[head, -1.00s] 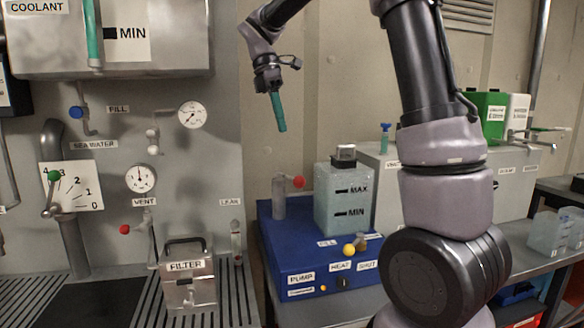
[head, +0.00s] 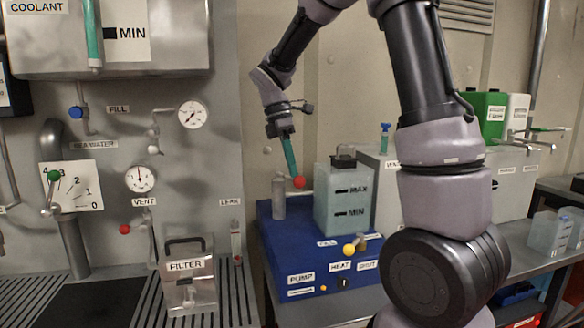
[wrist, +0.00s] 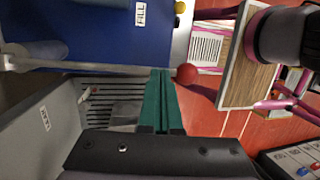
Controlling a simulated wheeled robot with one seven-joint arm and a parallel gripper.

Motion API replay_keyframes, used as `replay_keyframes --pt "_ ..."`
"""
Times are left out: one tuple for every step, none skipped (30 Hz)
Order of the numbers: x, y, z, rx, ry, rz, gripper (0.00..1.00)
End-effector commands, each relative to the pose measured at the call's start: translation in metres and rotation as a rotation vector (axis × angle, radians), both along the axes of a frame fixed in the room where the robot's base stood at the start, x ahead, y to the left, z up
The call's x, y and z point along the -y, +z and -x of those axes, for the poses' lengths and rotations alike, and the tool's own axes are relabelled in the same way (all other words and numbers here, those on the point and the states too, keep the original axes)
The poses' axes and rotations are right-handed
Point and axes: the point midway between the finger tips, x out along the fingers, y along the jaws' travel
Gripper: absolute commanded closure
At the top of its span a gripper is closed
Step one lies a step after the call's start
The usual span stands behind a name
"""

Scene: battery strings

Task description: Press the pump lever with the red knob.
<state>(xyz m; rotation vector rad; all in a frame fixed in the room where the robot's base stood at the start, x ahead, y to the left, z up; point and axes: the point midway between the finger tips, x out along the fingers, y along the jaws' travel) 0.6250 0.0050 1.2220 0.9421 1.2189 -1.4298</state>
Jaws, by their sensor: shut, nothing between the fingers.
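The pump lever is a thin metal rod on a grey cylinder (head: 279,196), with a red knob (head: 299,182) at its right end, on the blue pump box (head: 290,240). In the head view my gripper (head: 294,174), with its green fingers together and empty, points down with its tips right at the knob. In the wrist view the fingertips (wrist: 160,72) lie over the rod, just left of the red knob (wrist: 187,74). I cannot tell whether they touch it.
A translucent tank (head: 342,198) marked MAX and MIN stands right of the lever. A yellow knob (head: 349,250) sits at the box front. Another red knob (head: 125,229) is by the VENT label on the left wall. The filter (head: 188,280) stands left of the box.

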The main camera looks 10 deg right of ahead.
Motion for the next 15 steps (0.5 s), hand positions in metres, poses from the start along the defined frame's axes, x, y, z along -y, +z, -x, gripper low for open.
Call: replay_keyframes --pt "0.000 0.000 0.000 0.000 0.000 0.000 1.00" --pt "0.000 0.000 0.000 0.000 0.000 0.000 1.00" --pt "0.000 0.000 0.000 0.001 0.000 0.000 1.00" --pt "0.000 -0.001 0.000 0.003 0.001 0.000 1.00" --pt "0.000 -0.001 0.001 0.006 0.000 0.000 1.00" --pt "0.000 -0.003 0.001 0.011 -0.001 0.000 1.00" --pt "0.000 -0.004 0.002 0.017 -0.001 0.000 1.00" --pt "0.000 -0.005 0.003 0.025 0.001 0.000 1.00" --pt "0.000 -0.008 0.004 0.038 0.000 0.000 1.00" --pt "0.000 -0.011 0.005 0.049 0.001 0.000 1.00" --pt "0.000 -0.014 0.006 0.063 0.000 0.000 1.00" --pt "0.000 -0.018 0.008 0.083 0.001 0.000 1.00" --pt "0.001 -0.022 0.009 0.100 0.002 0.001 1.00" --pt "0.000 -0.026 0.010 0.118 0.002 0.001 1.00" --pt "0.000 -0.032 0.012 0.145 0.003 0.000 1.00"
